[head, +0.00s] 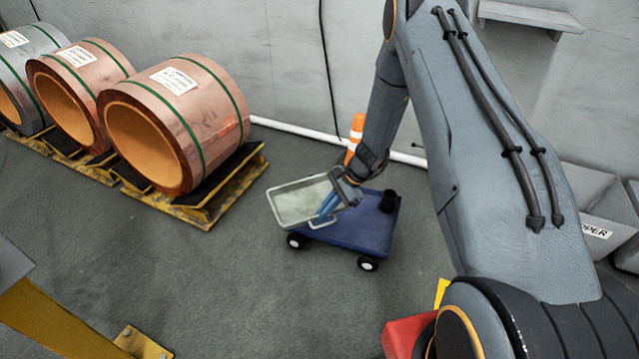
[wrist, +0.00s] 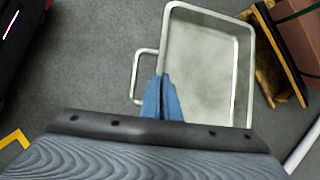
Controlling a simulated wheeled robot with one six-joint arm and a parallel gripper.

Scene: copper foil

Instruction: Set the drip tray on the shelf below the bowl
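The drip tray (head: 290,204) is a shallow grey-white metal pan with a wire handle, held out over the left end of the blue cart. My gripper (head: 328,205) has blue fingers that meet over the tray's edge beside the handle, and it looks shut on that edge. In the wrist view the tray (wrist: 208,70) lies ahead and right of the gripper (wrist: 161,98), its inside empty, with the handle on the left side. A grey wall shelf (head: 530,16) shows at the upper right. No bowl shows in either view.
Copper coils (head: 180,125) sit on yellow pallets at left. A grey bin (head: 595,215) stands at right.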

